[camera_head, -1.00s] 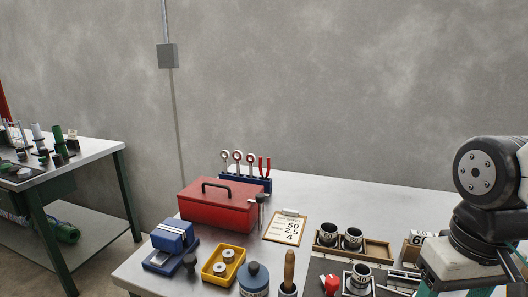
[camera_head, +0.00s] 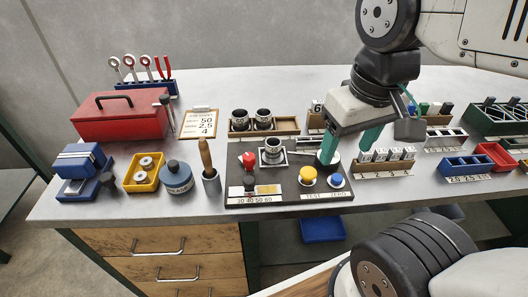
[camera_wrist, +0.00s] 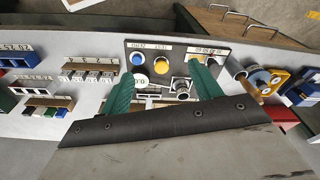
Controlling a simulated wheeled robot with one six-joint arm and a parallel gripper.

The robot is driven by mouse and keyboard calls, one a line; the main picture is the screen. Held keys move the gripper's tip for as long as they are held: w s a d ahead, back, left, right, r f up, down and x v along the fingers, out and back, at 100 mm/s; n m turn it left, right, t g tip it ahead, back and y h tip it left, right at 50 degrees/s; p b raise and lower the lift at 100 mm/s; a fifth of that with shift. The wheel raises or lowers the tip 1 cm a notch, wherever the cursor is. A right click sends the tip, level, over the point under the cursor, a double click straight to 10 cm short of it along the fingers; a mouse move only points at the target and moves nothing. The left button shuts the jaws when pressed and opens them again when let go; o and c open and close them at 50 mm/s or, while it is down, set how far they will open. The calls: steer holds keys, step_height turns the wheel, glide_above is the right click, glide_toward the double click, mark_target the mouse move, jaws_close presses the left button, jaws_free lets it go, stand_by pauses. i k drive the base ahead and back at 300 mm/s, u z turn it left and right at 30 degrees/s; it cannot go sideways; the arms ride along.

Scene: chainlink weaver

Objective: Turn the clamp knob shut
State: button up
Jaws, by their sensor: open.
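A dark panel (camera_head: 285,197) lies at the front of the bench. A red knob (camera_head: 247,160) stands at its back left, beside a metal cup-like holder (camera_head: 272,151); I cannot tell for certain that it is the clamp knob. The panel also bears a black knob (camera_head: 249,183) by a numbered scale, a yellow button (camera_head: 307,176) and a blue button (camera_head: 337,181). My gripper (camera_head: 348,143) is open and empty, above the panel's right end and apart from the red knob. In the wrist view, the yellow button (camera_wrist: 161,65) and the holder (camera_wrist: 181,87) show between its green fingers.
To the left stand a wooden-handled tool (camera_head: 206,155) in a cup, a round grey-blue container (camera_head: 176,177), a yellow tray (camera_head: 144,183) and a red toolbox (camera_head: 122,122). A wooden tray with two cups (camera_head: 265,121) lies behind the panel. Labelled bins (camera_head: 466,168) fill the right.

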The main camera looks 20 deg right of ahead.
mark_target(249, 160)
steer(key=u, duration=1.1)
steer(key=k, duration=0.75)
steer(key=z, duration=0.9)
steer(key=i, duration=0.5)
steer(key=z, duration=0.05)
